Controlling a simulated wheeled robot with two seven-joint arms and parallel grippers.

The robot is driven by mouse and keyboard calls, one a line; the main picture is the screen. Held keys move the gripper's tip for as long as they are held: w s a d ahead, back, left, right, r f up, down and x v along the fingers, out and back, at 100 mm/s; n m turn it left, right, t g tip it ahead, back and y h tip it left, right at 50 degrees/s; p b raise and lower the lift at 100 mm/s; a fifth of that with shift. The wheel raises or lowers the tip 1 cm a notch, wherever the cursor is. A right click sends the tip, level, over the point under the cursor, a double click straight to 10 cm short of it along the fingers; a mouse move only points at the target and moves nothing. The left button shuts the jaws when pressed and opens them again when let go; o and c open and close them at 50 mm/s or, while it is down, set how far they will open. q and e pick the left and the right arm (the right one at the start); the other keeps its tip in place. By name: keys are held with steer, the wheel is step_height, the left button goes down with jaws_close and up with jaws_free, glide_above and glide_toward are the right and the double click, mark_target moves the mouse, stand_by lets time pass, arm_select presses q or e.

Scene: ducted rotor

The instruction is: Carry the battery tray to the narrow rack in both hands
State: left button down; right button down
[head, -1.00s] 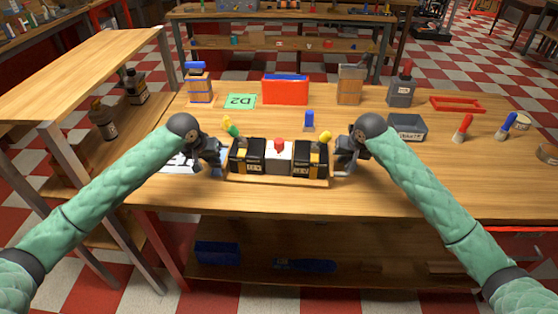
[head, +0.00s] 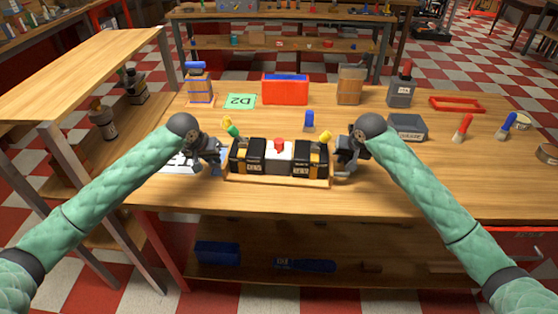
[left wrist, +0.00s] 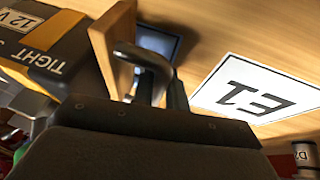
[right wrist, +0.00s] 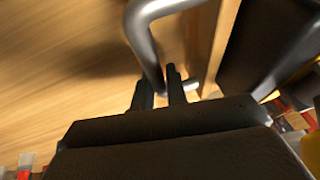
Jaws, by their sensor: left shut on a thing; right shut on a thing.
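The battery tray (head: 275,179) is wooden and sits level over the near middle of the workbench. It holds two black batteries (head: 247,157) with yellow trim and a white block with a red top (head: 279,155) between them. My left gripper (head: 215,158) is shut on the handle at its left end, seen close in the left wrist view (left wrist: 150,85). My right gripper (head: 346,160) is shut on the grey bar handle (right wrist: 150,40) at its right end. I cannot tell whether the tray touches the bench. Which furniture is the narrow rack is unclear.
A wooden shelf unit (head: 75,80) stands left of the workbench (head: 430,190), with bottles on its lower shelf. An E1 card (left wrist: 255,92) lies beside the tray. A D2 card (head: 240,101), red box (head: 285,90), grey bin (head: 407,128) and bottles stand behind it.

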arm_select(q)
steer(key=shift+w+a+r, duration=0.1)
steer(key=shift+r, duration=0.05)
arm_select(e)
steer(key=shift+w+r, duration=0.1)
steer(key=shift+r, duration=0.05)
